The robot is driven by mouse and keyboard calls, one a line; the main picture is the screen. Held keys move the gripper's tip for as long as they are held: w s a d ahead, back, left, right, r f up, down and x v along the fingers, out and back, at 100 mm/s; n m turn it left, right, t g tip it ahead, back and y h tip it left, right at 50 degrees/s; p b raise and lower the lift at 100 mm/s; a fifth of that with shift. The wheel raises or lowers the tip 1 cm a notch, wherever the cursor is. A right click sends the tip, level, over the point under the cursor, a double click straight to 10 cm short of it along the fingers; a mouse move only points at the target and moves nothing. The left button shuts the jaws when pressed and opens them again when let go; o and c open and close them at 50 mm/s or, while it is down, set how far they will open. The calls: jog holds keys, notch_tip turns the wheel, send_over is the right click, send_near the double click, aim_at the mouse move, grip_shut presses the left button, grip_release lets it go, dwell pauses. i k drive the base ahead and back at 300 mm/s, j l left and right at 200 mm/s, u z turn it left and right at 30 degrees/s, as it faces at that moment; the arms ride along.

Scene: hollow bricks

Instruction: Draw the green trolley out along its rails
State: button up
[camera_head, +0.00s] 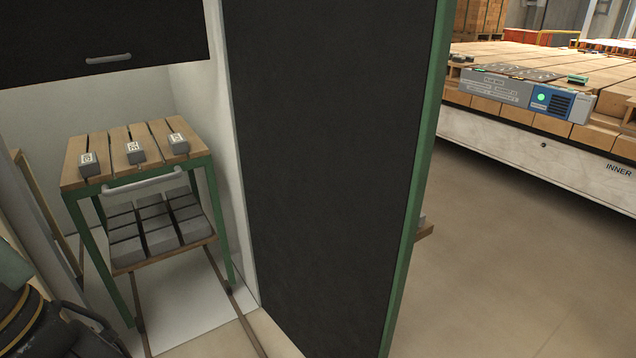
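The green trolley (210,188) stands in a white-walled bay at the left. It has a green frame, a slatted wooden top and a pale grey bar handle (144,183) across its front. Three small grey labelled blocks (135,152) sit on the top. Several grey hollow bricks (160,240) lie on its lower wooden shelf. Two narrow brown rails (246,331) run along the floor from under the trolley towards me. Dark parts of my arm show in the lower left corner, but I cannot make out my gripper's fingers. Nothing is seen touching the handle.
A tall dark panel (330,160) with a green edge stands just right of the bay. A dark raised door (100,35) with a handle hangs above it. At the right is open floor (480,260), then a white-sided platform (520,150) bearing wooden blocks and a grey-blue control box (530,95).

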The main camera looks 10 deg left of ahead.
aim_at(160, 229)
jog(key=u, duration=0.4)
jog(key=i+l+u, duration=0.1)
jog(key=u, duration=0.3)
jog(key=l+u, duration=0.15)
jog(key=u, duration=0.2)
jog(key=l+u, duration=0.4)
jog(key=l, duration=0.15)
jog(key=l+u, duration=0.35)
jog(key=l, duration=0.2)
jog(key=l+u, duration=0.15)
jog(key=l, duration=0.25)
jog(key=k+l+u, duration=0.1)
jog(key=l, duration=0.3)
jog(key=k+l+u, duration=0.15)
jog(key=l, duration=0.25)
jog(key=k+l, duration=0.1)
jog(key=l, duration=0.25)
jog(key=k+l, duration=0.1)
jog(key=l, duration=0.3)
jog(key=k+l, duration=0.1)
jog(key=l, duration=0.25)
jog(key=k+l, duration=0.1)
jog(key=l, duration=0.65)
jog(key=k+j+z, duration=0.1)
jog(key=j+z, duration=0.35)
jog(key=j, duration=1.45)
jog(key=i+j+z, duration=0.1)
jog(key=j, duration=0.1)
